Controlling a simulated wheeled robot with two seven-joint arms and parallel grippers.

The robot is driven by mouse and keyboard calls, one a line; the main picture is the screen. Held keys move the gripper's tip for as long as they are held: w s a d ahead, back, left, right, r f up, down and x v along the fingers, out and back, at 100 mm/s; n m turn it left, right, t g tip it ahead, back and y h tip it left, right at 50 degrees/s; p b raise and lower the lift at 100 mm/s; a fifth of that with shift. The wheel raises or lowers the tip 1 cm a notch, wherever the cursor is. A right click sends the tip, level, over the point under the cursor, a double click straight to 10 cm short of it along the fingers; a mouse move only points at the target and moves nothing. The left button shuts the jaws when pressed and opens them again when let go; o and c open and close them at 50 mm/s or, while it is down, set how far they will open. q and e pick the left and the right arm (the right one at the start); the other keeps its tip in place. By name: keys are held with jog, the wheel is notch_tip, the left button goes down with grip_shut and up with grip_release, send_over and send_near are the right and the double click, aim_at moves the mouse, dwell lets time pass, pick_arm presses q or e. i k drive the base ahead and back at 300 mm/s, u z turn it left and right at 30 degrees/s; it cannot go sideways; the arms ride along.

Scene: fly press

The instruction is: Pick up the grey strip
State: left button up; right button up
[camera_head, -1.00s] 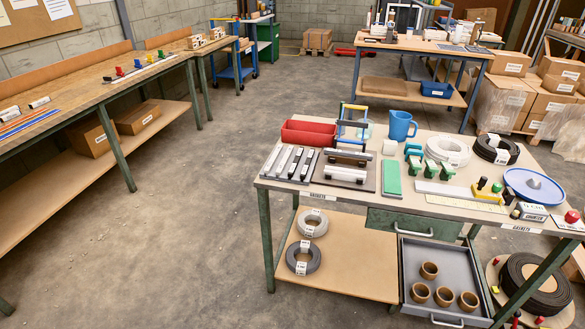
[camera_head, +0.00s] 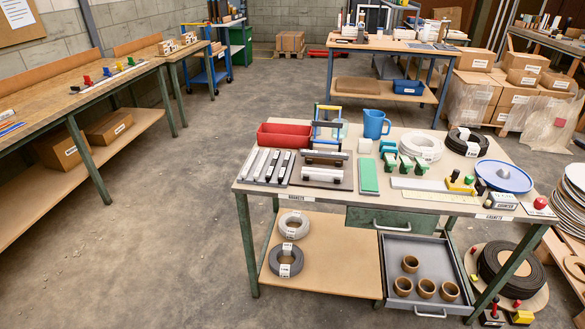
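Several long strips, light grey (camera_head: 262,163) and dark (camera_head: 283,165), lie side by side on a dark tray at the left end of the near worktable (camera_head: 345,194). A separate flat light-grey bar (camera_head: 415,184) lies near the table's front edge, right of the green block (camera_head: 369,176). I cannot tell which of these is the grey strip. Neither of my grippers is in view.
A red bin (camera_head: 297,135), a blue jug (camera_head: 375,124), cable coils (camera_head: 421,147) and a blue disc (camera_head: 503,177) crowd the table. Below, an open drawer (camera_head: 398,247) holds brown rings. The floor (camera_head: 170,235) at left is clear.

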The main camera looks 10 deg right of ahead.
aim_at(303, 152)
jog(key=u, duration=0.5)
jog(key=i, duration=1.05)
jog(key=z, duration=0.1)
